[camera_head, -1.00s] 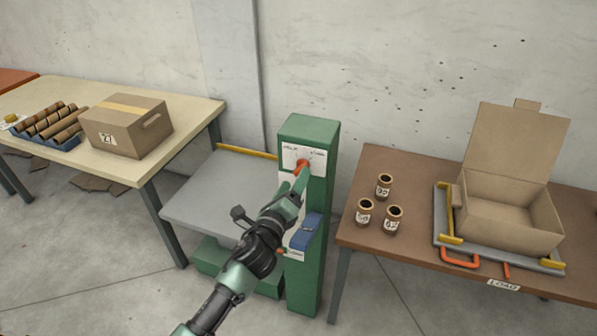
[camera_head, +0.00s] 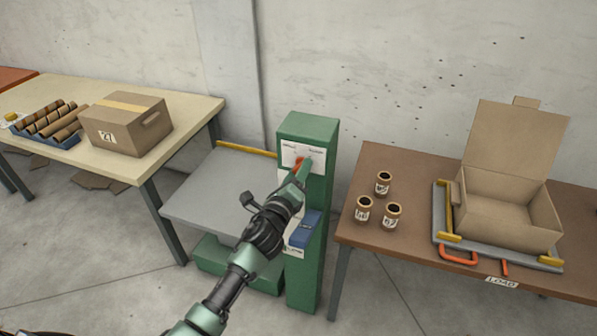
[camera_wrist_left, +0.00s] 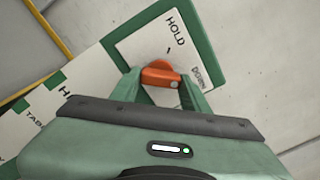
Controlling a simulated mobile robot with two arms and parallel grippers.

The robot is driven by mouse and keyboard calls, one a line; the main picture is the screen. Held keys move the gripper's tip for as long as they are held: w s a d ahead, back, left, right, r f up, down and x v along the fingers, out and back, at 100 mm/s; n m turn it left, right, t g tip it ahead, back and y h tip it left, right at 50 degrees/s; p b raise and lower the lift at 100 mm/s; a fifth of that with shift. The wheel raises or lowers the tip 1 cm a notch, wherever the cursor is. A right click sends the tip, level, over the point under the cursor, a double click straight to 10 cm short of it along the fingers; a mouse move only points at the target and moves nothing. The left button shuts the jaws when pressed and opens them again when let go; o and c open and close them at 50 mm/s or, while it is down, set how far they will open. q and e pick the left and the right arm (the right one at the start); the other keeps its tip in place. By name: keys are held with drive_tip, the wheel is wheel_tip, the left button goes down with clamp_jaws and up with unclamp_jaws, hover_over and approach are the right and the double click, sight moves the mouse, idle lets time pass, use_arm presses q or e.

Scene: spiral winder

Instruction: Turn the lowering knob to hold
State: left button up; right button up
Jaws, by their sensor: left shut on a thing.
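The orange lowering knob (camera_head: 298,162) sits on a white label plate (camera_head: 316,160) near the top of the green post (camera_head: 311,128). In the left wrist view the knob (camera_wrist_left: 161,77) lies between the two green fingers, and the plate (camera_wrist_left: 150,42) reads HOLD and DOWN. My left gripper (camera_head: 301,170) is shut on the knob, reaching up from below. The gripper also fills the lower part of the left wrist view (camera_wrist_left: 160,88). The fingers and the view angle partly hide the knob, so I cannot tell its exact setting. My right gripper is not in view.
A grey lift table (camera_head: 215,190) adjoins the post on the left. A blue lever (camera_head: 305,229) is on the post below my gripper. A brown table (camera_head: 400,165) with three jars and an open carton (camera_head: 505,210) stands right. A closed box (camera_head: 125,125) sits on the left table.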

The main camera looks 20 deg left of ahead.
use_arm(q)
drive_tip(key=shift+n, duration=0.3)
drive_tip(key=shift+r+n, duration=0.1)
drive_tip(key=shift+n, duration=7.5)
drive_tip(key=o, duration=1.4)
drive_tip(key=shift+c, duration=0.2)
drive_tip(key=shift+s, duration=0.1)
